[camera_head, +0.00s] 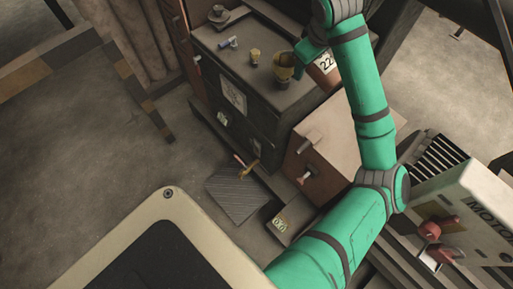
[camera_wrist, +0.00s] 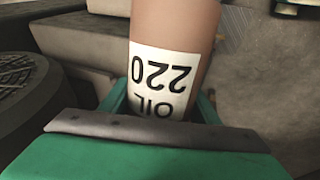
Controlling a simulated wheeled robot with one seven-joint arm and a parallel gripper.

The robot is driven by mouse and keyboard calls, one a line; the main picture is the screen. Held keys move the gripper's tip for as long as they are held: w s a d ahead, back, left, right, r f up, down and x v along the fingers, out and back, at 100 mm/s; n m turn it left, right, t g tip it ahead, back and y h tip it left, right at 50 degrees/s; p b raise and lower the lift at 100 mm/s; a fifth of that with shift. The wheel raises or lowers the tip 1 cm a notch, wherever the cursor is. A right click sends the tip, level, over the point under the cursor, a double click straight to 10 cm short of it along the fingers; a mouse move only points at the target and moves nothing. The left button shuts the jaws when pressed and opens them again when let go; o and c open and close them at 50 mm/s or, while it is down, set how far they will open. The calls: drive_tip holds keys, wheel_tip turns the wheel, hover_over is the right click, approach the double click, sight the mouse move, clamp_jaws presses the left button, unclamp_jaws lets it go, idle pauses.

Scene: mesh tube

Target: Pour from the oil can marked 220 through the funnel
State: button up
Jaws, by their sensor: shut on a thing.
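The oil can marked 220 is brown with a white label (camera_wrist: 165,75); in the wrist view it stands between my green jaws, with the print upside down. In the head view the can (camera_head: 324,66) shows beside my arm at the cabinet's right end, its label partly readable. My gripper (camera_head: 305,52) is shut on the can. A brass-coloured cup shape (camera_head: 284,69), which looks like the funnel, is just left of the gripper on the dark cabinet top. My gripper partly covers it, and I cannot tell whether the can touches it. The can's spout is hidden.
The dark cabinet (camera_head: 225,60) also carries a small brass piece (camera_head: 255,56), a blue-grey cylinder (camera_head: 226,43) and a grey round object (camera_head: 219,14). A brown box (camera_head: 335,135) stands in front. A machine marked MOTO (camera_head: 465,215) is at lower right. Open floor lies left.

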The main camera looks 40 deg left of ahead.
drive_tip(key=shift+w+d+r, duration=0.4)
drive_tip(key=shift+d+r, duration=0.05)
drive_tip(key=shift+r, duration=0.2)
drive_tip(key=shift+w+d+f, duration=0.1)
drive_tip(key=shift+w+f, duration=0.05)
drive_tip(key=shift+f, duration=0.2)
drive_tip(key=shift+d+f+t+y, duration=0.1)
drive_tip(key=shift+t+y, duration=0.2)
drive_tip(key=shift+y, duration=0.3)
drive_tip(key=shift+w+a+f+m+t+y, duration=0.1)
drive_tip(key=shift+f+m+t+y, duration=0.1)
drive_tip(key=shift+f+y, duration=0.65)
drive_tip(key=shift+s+a+f+m+t+y, duration=0.1)
drive_tip(key=shift+f+m+y, duration=0.1)
drive_tip(key=shift+f+y, duration=0.7)
drive_tip(key=shift+w+a+f+m+t+y, duration=0.15)
drive_tip(key=shift+f+y, duration=0.4)
drive_tip(key=shift+y, duration=0.6)
